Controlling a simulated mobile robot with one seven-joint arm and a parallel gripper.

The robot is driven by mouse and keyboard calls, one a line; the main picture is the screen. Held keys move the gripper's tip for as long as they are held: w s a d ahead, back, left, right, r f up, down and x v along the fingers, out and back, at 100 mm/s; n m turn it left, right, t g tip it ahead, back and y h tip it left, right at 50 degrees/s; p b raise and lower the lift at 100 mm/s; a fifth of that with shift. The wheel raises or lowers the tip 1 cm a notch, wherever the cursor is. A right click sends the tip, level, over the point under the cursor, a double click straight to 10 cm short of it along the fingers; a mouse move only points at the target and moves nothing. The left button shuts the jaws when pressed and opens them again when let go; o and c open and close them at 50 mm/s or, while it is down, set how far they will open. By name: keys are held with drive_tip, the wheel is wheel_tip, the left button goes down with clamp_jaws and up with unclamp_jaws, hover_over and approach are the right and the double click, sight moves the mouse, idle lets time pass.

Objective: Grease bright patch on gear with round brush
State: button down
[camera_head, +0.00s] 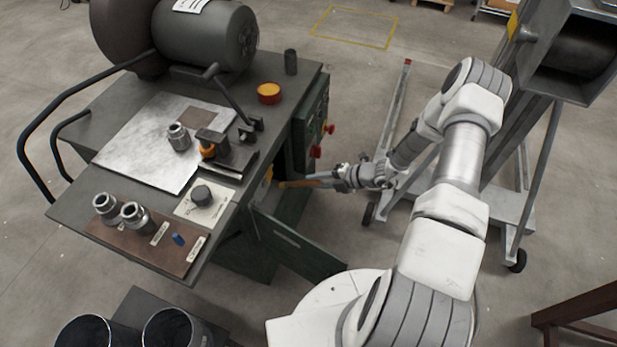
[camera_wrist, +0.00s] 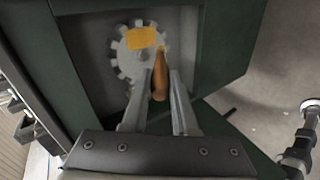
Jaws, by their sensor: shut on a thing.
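The gear (camera_wrist: 118,58) is a pale toothed wheel inside the dark green cabinet, seen in the wrist view. A bright yellow-orange patch (camera_wrist: 141,39) covers its upper middle; a sliver of yellow (camera_head: 268,173) shows in the cabinet opening in the head view. My gripper (camera_wrist: 157,98) is shut on the brush (camera_wrist: 160,76), whose orange-brown handle points toward the gear's right side. In the head view my gripper (camera_head: 335,178) reaches from the right with the brush (camera_head: 298,183) entering the opening. I cannot tell whether the brush touches the patch; its bristles are not clear.
The cabinet door (camera_head: 296,248) hangs open below the arm. The bench (camera_head: 90,160) above carries metal fittings, a clamp and an orange grease tin (camera_head: 269,93). Red knobs (camera_head: 316,152) sit on the cabinet's side. A wheeled stand (camera_head: 495,200) is at right.

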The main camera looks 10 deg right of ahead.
drive_tip(key=shift+s+d, duration=0.45)
drive_tip(key=shift+d, duration=0.2)
